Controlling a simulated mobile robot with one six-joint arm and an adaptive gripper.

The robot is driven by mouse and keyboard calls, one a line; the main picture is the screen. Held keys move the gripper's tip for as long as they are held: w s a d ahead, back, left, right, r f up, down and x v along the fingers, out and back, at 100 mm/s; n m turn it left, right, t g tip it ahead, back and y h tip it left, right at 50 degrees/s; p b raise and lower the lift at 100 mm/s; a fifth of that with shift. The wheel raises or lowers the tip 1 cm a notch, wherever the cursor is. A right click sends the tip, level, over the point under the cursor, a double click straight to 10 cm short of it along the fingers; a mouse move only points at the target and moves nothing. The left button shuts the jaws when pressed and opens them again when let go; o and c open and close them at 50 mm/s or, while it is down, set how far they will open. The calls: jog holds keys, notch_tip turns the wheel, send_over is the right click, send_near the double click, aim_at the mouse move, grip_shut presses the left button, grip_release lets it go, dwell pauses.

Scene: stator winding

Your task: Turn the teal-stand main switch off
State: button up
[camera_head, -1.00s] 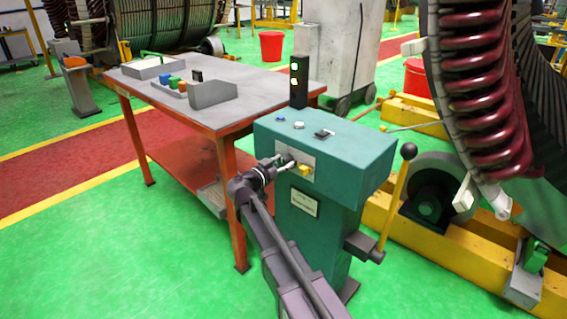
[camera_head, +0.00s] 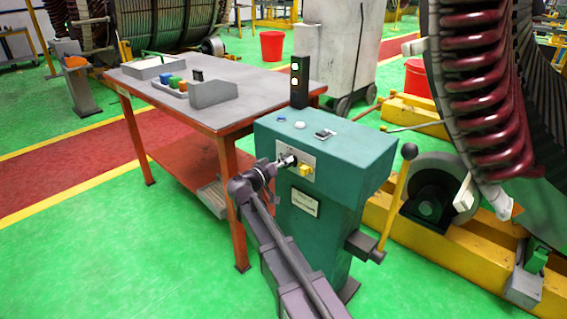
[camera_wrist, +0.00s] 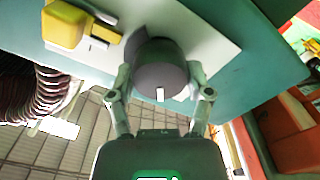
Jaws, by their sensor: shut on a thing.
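The teal stand (camera_head: 325,150) stands upright in the middle of the head view. Its main switch is a dark round knob (camera_wrist: 160,72) on a pale plate (camera_wrist: 222,40) on the stand's face, with a white mark at its lower edge in the wrist view. My gripper (camera_head: 284,161) reaches the plate from the front left. In the wrist view my gripper (camera_wrist: 160,88) is shut on the knob, one finger on each side. A yellow part (camera_wrist: 64,25) sits beside the knob; it also shows in the head view (camera_head: 306,170). My gripper hides most of the knob in the head view.
A black light tower (camera_head: 299,95) with two pale lit lamps stands behind the stand. A grey-topped work table (camera_head: 235,105) is at the left. A yellow-handled lever (camera_head: 394,205) juts out at the stand's right. The green floor at front left is clear.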

jog(key=n, duration=0.5)
jog(key=shift+w+n, duration=0.1)
jog(key=shift+n, duration=0.2)
jog(key=n, duration=0.5)
jog(key=shift+f+n, duration=0.15)
jog(key=shift+n, duration=0.15)
jog(key=o, duration=1.1)
jog(key=shift+d, duration=0.1)
jog(key=shift+o, duration=0.2)
jog(key=v, duration=1.2)
